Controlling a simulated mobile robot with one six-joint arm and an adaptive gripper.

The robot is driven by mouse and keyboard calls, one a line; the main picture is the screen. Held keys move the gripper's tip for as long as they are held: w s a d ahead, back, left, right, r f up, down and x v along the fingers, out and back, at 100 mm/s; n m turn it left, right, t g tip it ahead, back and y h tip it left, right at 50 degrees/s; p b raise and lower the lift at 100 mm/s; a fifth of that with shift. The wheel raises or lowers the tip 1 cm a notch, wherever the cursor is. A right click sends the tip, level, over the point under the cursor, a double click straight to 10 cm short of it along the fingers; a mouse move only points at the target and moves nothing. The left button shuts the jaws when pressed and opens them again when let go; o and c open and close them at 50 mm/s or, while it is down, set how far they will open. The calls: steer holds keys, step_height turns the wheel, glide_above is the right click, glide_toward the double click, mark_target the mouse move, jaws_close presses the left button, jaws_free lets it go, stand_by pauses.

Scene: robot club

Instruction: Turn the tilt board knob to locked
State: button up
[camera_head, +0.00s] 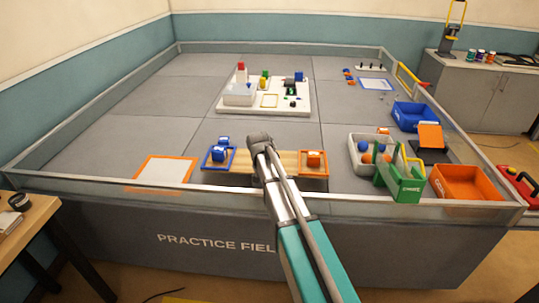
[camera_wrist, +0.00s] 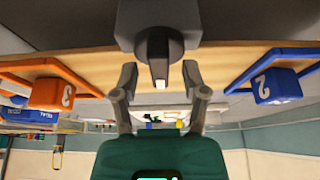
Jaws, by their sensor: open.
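The tilt board (camera_head: 288,157) is a wooden plank with a blue frame at its left end and an orange frame at its right end. In the wrist view the board (camera_wrist: 225,62) looks upside down. Its knob (camera_wrist: 157,52) is a dark lever with a white tip, on a grey housing at the board's middle. My gripper (camera_wrist: 158,77) is open, with one finger on each side of the knob's tip and a gap on both sides. In the head view my gripper (camera_head: 261,142) hides the knob. I see no lock marking.
A blue block marked 2 (camera_wrist: 277,86) and an orange block marked 3 (camera_wrist: 50,94) sit in the end frames. A low wall edges the field.

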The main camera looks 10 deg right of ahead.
steer(key=shift+n, duration=0.3)
steer(key=shift+d+n+y, duration=0.1)
steer(key=shift+n+y, duration=0.5)
steer(key=shift+n, duration=0.75)
steer(key=shift+n+y, duration=0.6)
steer(key=shift+n, duration=0.75)
steer(key=shift+n+g+y, duration=0.2)
steer(key=shift+n+y, duration=0.35)
steer(key=shift+n, duration=1)
steer(key=shift+n+g+y, duration=0.2)
steer(key=shift+n+y, duration=0.35)
steer(key=shift+n, duration=1)
steer(key=p+v, duration=0.2)
steer(key=shift+r, duration=0.35)
steer(key=p+v, duration=1)
steer(key=v, duration=0.1)
steer(key=shift+p, duration=0.4)
steer(key=shift+d, duration=0.1)
steer(key=shift+w+a+r+m+g+h+p, duration=0.2)
steer(key=shift+w+a+m+g+h+p, duration=0.3)
steer(key=shift+m, duration=0.85)
steer(key=shift+w+a+r+m+g+h+p, duration=0.2)
steer(key=shift+w+a+m+g+h, duration=0.5)
steer(key=shift+m, duration=0.7)
steer(key=shift+w+a+r+m+g+h+p, duration=0.15)
steer(key=shift+w+a+m+g+h+p, duration=0.45)
steer(key=shift+m, duration=0.75)
